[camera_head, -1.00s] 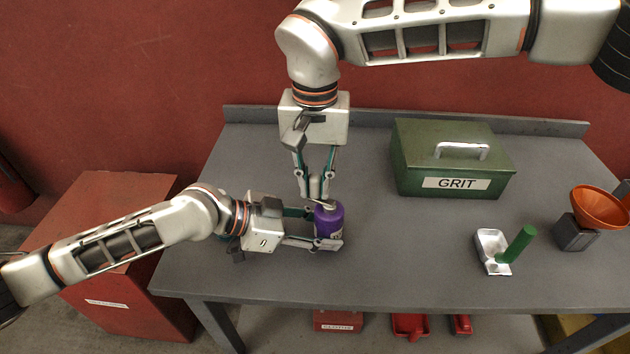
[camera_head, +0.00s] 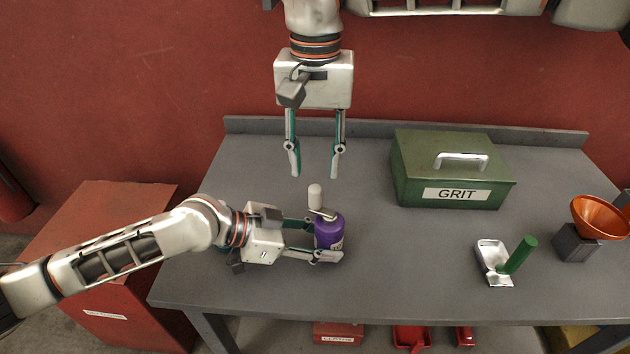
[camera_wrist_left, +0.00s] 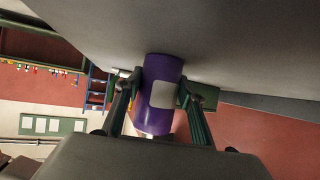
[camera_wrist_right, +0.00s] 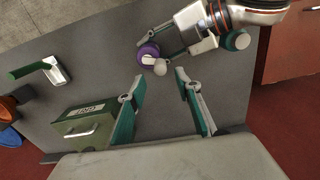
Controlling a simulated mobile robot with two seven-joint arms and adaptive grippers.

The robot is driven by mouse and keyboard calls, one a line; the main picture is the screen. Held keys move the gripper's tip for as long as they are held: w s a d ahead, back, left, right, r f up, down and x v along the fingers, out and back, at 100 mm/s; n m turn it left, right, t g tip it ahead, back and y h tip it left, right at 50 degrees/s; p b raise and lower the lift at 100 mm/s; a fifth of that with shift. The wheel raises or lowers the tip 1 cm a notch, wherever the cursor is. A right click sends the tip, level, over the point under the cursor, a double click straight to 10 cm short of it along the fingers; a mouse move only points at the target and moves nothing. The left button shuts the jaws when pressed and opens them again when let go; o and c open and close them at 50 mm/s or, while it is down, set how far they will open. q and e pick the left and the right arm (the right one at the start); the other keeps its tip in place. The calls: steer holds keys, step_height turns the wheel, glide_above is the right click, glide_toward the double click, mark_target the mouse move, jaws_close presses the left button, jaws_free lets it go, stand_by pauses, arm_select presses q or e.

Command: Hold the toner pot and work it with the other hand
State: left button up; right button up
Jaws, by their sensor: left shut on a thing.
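The toner pot (camera_head: 329,236) is a purple cylinder with a pale label, upright on the grey bench. A white knob or handle (camera_head: 315,196) stands up at its top on a pale crank. My left gripper (camera_head: 318,240) is shut around the pot's sides from the left. In the left wrist view the purple body (camera_wrist_left: 157,95) sits between both fingers. My right gripper (camera_head: 315,172) is open and empty, above and behind the pot, fingers pointing down. In the right wrist view the pot (camera_wrist_right: 148,52) and knob (camera_wrist_right: 159,67) lie beyond its parted fingertips.
A green GRIT box (camera_head: 452,168) stands at the back right of the bench (camera_head: 400,270). A metal tray with a green handle (camera_head: 494,262) and an orange funnel (camera_head: 600,216) on a grey block are further right. The bench between pot and box is clear.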

steer(key=shift+r, duration=2.05)
step_height(320, 180, up, 6)
glide_above(315, 188)
arm_select(q)
steer(key=o, duration=0.9)
